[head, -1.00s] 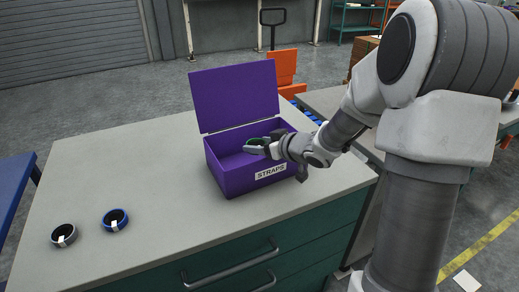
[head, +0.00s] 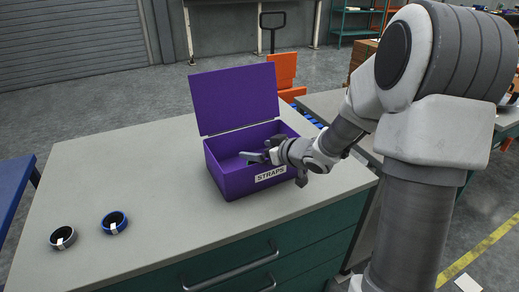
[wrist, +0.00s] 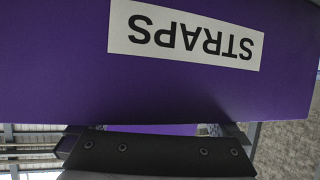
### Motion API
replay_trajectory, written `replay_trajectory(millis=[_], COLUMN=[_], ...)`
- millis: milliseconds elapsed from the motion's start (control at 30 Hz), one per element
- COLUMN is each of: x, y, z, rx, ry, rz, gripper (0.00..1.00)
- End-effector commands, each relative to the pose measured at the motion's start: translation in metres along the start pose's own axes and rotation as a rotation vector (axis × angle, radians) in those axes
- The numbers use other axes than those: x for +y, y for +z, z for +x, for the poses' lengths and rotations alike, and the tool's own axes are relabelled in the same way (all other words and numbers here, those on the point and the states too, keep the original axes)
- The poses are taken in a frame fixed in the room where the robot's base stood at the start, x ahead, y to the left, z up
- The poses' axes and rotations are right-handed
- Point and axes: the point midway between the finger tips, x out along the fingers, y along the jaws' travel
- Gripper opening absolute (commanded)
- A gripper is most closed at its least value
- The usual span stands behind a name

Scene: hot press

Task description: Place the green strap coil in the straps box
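The purple straps box (head: 228,182) stands on the workbench with its lid raised and a white STRAPS label on its front. My gripper (head: 256,156) reaches over the front wall from the right, with its fingertips above the box's opening. In the wrist view the box's front (wrist: 60,60) fills most of the picture, and my fingers (wrist: 160,135) show apart at both ends of the dark gripper bar. No coil shows between them. The green strap coil is not visible in either current view; the front wall and my gripper hide part of the box's inside.
The raised lid (head: 236,98) stands behind the opening.

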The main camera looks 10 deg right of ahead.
Motion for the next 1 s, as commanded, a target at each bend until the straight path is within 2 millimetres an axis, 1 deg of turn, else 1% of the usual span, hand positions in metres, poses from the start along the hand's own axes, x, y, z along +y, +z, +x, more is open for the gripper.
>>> replay_trajectory(millis=[33,167,267,300,367,600,700,833,1000], x=[-0.001,-0.001,-0.001,-0.001,0.000,0.001,0.000,0.000,0.000], y=[0.004,0.003,-0.006,-0.012,-0.011,-0.013,-0.013,-0.011,-0.010], z=[0.001,0.000,-0.004,-0.007,-0.019,-0.075,-0.094,-0.113,-0.124], rx=[-0.007,-0.008,-0.007,-0.006,-0.007,-0.005,-0.004,-0.004,-0.004], ry=[-0.001,-0.001,-0.001,-0.001,0.001,0.004,0.002,0.001,0.000], rz=[0.005,0.006,0.004,0.003,0.004,0.004,0.004,0.003,0.003], gripper=[1.00,1.00,1.00,1.00,1.00,1.00,1.00,1.00,1.00])
